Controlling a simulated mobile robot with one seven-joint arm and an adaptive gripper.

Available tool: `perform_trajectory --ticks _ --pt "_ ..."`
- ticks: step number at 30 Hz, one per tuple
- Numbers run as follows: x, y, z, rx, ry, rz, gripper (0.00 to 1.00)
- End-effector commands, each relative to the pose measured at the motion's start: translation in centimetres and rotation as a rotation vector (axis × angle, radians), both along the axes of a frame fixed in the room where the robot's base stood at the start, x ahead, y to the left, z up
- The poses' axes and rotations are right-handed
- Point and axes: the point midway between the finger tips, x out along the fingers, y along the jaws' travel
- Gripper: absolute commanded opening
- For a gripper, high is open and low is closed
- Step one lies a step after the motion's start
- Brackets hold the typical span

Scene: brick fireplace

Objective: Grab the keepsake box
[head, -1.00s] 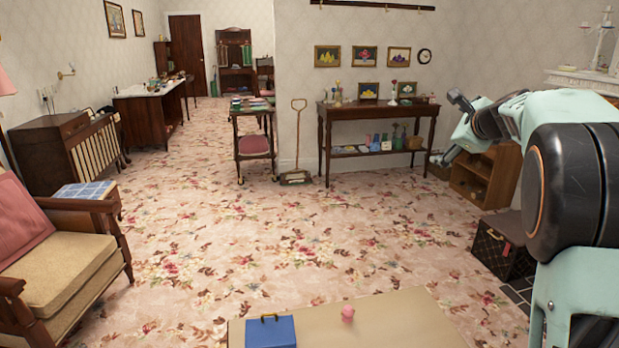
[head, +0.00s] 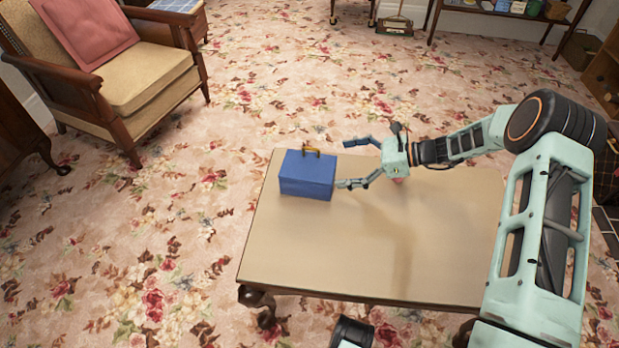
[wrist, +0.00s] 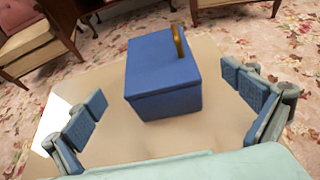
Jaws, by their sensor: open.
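The keepsake box is most likely the blue box (head: 306,178) with a brass-coloured handle (head: 312,151) on top, standing on the left part of the low table (head: 350,255). My gripper (head: 341,164) is open and empty just right of the box, its fingers pointing toward it. In the wrist view the blue box (wrist: 163,80) lies ahead, between and beyond the two spread fingers (wrist: 168,108). I see no finger clearly touching it.
A small pink object (head: 399,180) is mostly hidden behind my gripper on the table. A wooden armchair (head: 150,80) with a pink cushion stands at the upper left. The front of the tabletop is clear, and floral carpet surrounds it.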

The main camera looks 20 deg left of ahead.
Motion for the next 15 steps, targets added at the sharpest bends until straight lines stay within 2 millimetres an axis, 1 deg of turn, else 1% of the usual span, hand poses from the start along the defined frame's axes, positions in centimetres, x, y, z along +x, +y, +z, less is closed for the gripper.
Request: perform_trajectory --ticks 9,15 --pt "-1.1 4.2 -1.9 -0.002 0.0 0.002 1.0" --pt "-1.5 5.5 -2.5 -0.003 -0.001 0.0 1.0"
